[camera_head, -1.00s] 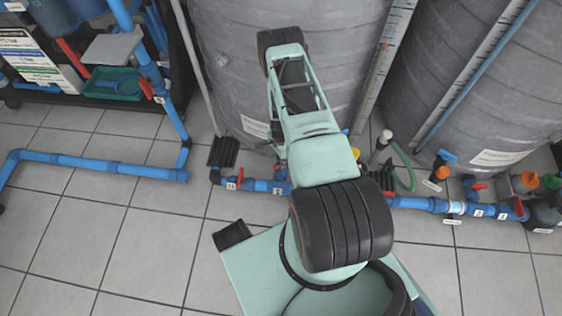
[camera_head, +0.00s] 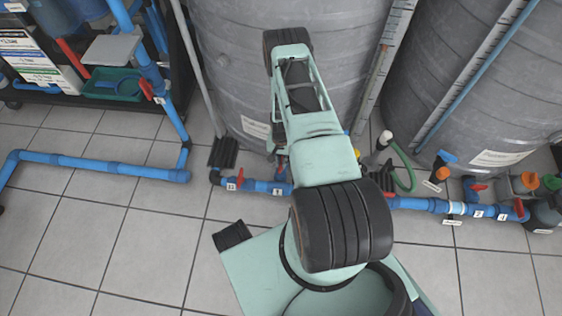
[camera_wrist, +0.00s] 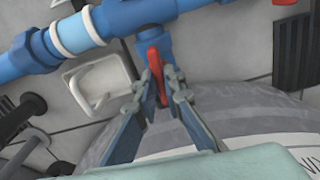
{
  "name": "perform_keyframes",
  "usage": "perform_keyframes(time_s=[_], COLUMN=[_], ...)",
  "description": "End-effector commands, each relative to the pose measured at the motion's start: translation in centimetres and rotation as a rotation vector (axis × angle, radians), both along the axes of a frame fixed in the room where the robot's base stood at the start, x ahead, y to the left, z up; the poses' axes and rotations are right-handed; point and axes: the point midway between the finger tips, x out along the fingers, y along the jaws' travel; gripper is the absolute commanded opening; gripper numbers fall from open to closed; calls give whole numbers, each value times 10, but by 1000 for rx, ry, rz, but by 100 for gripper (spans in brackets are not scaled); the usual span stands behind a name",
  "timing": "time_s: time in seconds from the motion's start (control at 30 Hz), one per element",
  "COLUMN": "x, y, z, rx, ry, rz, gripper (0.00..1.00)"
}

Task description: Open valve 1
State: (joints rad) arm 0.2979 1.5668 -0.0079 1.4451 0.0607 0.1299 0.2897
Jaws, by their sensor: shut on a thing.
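In the wrist view a red valve handle (camera_wrist: 156,72) stands on a blue pipe fitting. My gripper (camera_wrist: 158,88) is shut on this handle, one finger on each side. In the head view the valve sits on the low blue pipe (camera_head: 258,186) at the foot of the middle tank. My forearm hides most of the gripper and handle there. A small white number tag (camera_head: 278,191) is on the pipe just below. I cannot read its number with certainty.
Another red-handled valve (camera_head: 239,175) is close on the left, beside a black block (camera_head: 223,152). Large grey tanks (camera_head: 225,60) stand behind the pipe. More red valves (camera_head: 478,187) are at the right. Tiled floor (camera_head: 110,225) is free at the front left.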

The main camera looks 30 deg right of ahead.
Motion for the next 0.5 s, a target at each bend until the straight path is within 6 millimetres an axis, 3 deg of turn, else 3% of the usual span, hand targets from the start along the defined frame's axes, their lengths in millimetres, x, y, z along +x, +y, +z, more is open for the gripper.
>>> perform_keyframes(time_s=[0.5], x=[0], y=[1], z=[0], rx=[1], ry=[1], rz=[73], gripper=[0])
